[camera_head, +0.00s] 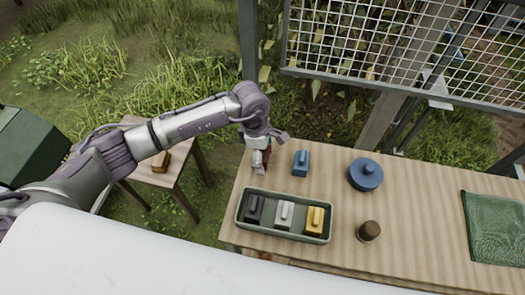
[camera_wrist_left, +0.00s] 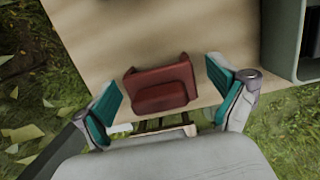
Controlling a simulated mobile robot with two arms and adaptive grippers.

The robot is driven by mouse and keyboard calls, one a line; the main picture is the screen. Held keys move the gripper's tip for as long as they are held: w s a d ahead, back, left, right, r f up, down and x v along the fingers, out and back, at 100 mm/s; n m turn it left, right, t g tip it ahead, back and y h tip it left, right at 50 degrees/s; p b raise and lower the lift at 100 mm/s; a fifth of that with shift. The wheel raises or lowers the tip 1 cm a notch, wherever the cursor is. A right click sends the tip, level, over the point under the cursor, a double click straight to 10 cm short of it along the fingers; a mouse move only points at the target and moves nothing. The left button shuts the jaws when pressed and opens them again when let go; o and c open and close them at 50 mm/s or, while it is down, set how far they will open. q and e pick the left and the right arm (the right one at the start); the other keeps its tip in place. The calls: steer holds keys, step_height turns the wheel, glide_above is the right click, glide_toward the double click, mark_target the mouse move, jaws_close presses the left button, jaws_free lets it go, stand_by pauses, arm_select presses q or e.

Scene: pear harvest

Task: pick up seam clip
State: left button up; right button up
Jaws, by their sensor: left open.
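A dark red clip-shaped block (camera_wrist_left: 160,76) lies on the wooden table near its left edge. A raised bar runs along its top. My left gripper (camera_head: 260,155) is over it, pointing down and mostly hiding it in the head view. In the left wrist view, the gripper's teal-padded fingers are open, one on each side of the red block, with gaps between. A similar blue block (camera_head: 301,162) lies just to the right. A green tray (camera_head: 240,222) holds black (camera_head: 254,208), grey (camera_head: 284,214) and yellow (camera_head: 314,220) blocks. I cannot tell which is called seam clip.
The table (camera_head: 420,212) also bears a round blue lidded pot (camera_head: 366,174), a brown cylinder (camera_head: 368,231) and a green mesh mat (camera_head: 495,228). A small side table (camera_head: 170,178) holds an orange-brown block (camera_head: 161,162). A wire mesh panel (camera_head: 380,40) stands behind the table.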

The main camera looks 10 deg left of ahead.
arm_select(q)
steer(key=c, duration=1.1)
steer(key=shift+w+r, duration=0.1)
steer(key=shift+r, duration=0.45)
step_height(320, 180, up, 3)
steer(key=shift+f+b, duration=0.15)
steer(key=shift+b, duration=0.75)
steer(key=s+d+r+b, duration=0.1)
steer(key=s+d+r, duration=0.1)
steer(key=d, duration=0.3)
steer(key=s+d+r+b, duration=0.2)
steer(key=d+r, duration=0.3)
steer(key=d, duration=0.1)
steer(key=shift+s+r, duration=0.15)
steer(key=shift+s, duration=0.15)
